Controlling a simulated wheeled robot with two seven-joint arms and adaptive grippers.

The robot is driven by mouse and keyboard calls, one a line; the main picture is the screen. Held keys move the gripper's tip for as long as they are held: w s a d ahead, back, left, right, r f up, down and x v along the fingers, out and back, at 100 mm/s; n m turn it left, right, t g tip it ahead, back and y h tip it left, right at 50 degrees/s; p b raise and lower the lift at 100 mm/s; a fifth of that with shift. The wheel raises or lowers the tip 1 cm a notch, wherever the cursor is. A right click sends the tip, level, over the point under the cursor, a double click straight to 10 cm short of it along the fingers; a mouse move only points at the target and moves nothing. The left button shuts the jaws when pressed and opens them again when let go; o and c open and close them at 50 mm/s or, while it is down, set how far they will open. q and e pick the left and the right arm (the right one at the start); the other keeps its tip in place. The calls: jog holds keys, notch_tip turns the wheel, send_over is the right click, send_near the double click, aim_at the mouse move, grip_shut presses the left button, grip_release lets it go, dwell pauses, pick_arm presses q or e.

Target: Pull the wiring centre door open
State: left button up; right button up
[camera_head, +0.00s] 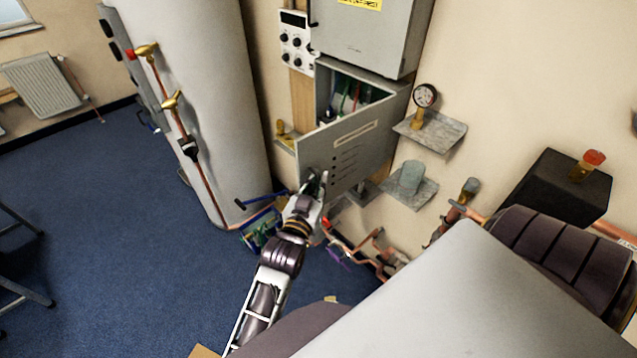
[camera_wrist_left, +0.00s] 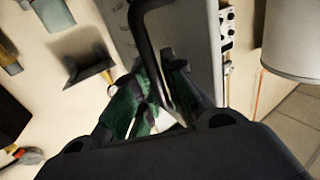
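The wiring centre is a grey wall box (camera_head: 322,88) with coloured wires showing inside. Its grey door (camera_head: 343,160) stands partly open, swung out from the box. My left gripper (camera_head: 316,184) is at the door's lower left part, where the handle is mostly hidden in the head view. In the left wrist view, a black bar handle (camera_wrist_left: 146,32) runs between the fingers of my left gripper (camera_wrist_left: 158,78), which are closed in around it. The grey door (camera_wrist_left: 198,45) is behind the handle there. My right gripper is not in view.
A grey cabinet (camera_head: 365,38) hangs above the box, beside a white control panel (camera_head: 295,42). A tall white cylinder (camera_head: 205,90) stands left. Small shelves (camera_head: 440,134) with a gauge (camera_head: 425,95) are on the right wall. Copper pipes (camera_head: 365,250) lie below. The blue floor (camera_head: 110,220) is largely clear at left.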

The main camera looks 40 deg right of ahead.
pick_arm(q)
jog(key=o, duration=0.3)
jog(key=shift+r, duration=0.4)
jog(key=shift+f, duration=0.1)
jog(key=shift+s+a+f, duration=0.1)
jog(key=shift+s+a, duration=0.05)
jog(key=shift+a, duration=0.1)
jog(key=shift+v, duration=5.7)
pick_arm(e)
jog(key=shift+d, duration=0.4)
pick_arm(q)
jog(key=shift+f, duration=0.15)
